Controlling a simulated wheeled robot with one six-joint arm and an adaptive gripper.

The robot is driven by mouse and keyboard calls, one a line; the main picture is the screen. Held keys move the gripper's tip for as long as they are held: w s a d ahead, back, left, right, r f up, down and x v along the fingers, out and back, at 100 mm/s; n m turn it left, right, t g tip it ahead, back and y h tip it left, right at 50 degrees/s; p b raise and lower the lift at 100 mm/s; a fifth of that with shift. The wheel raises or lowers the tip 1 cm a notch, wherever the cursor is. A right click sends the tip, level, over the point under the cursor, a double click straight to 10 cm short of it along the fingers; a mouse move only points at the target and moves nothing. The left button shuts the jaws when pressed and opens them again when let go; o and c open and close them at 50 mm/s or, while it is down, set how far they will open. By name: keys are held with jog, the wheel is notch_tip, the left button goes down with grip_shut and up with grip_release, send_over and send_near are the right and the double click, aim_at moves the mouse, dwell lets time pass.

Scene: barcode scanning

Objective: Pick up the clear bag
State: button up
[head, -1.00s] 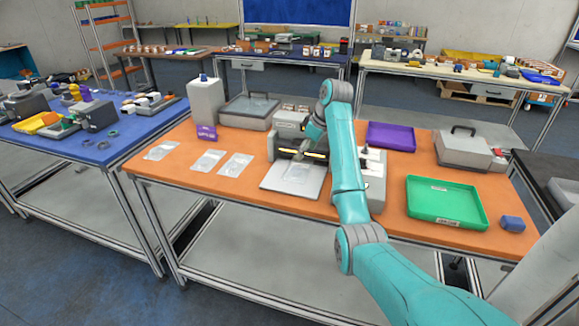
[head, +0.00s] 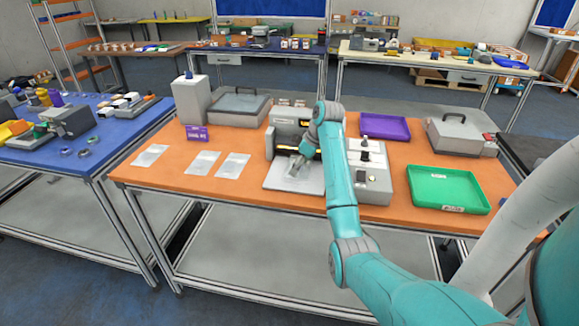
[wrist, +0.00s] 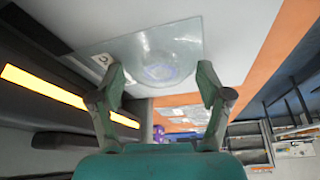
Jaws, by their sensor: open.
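In the wrist view a clear bag (wrist: 165,58) lies flat on a white plate (wrist: 225,18), with a round shape inside it. My gripper (wrist: 160,88) is open, with its two fingertips apart at the bag's near edge. I cannot tell whether the fingers touch the bag. In the head view my gripper (head: 298,166) is low over the white plate (head: 283,182) in front of the grey machine, and it partly hides the bag there. Several more clear bags lie on the orange table, one of them left of the plate (head: 233,165).
The grey machine (head: 284,138) stands just behind the plate, with a lit yellow strip (wrist: 55,90) beside my gripper. A grey box with controls (head: 372,178) stands close on the right. A green tray (head: 447,188) and a purple tray (head: 385,126) lie further right.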

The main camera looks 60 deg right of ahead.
jog(key=c, duration=1.4)
jog(key=shift+r, duration=0.15)
